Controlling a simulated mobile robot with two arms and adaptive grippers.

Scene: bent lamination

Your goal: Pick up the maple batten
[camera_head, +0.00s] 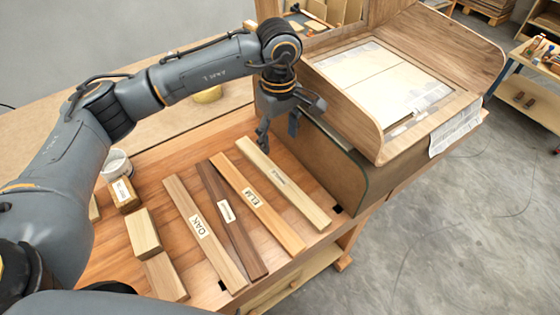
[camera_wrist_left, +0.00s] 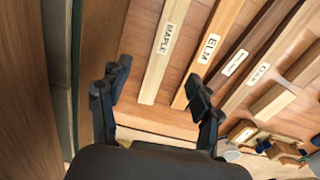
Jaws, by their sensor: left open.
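The maple batten (camera_head: 308,205) is a long pale strip lying flat on the wooden bench, rightmost of the row of battens. In the left wrist view the batten (camera_wrist_left: 158,62) shows its MAPLE label. My left gripper (camera_head: 278,136) is open and empty above the far end of this batten, fingers pointing down. In the left wrist view the gripper (camera_wrist_left: 158,74) has its fingertips apart, with the maple batten appearing between them and the elm batten near the right finger. My right gripper is out of view.
Next to it lie the elm batten (camera_head: 275,224), a dark batten (camera_head: 240,236) and the oak batten (camera_head: 214,251). A tall wooden box (camera_head: 318,165) stands close on the right. Short blocks (camera_head: 144,233) and a white tub (camera_head: 116,163) are at the left.

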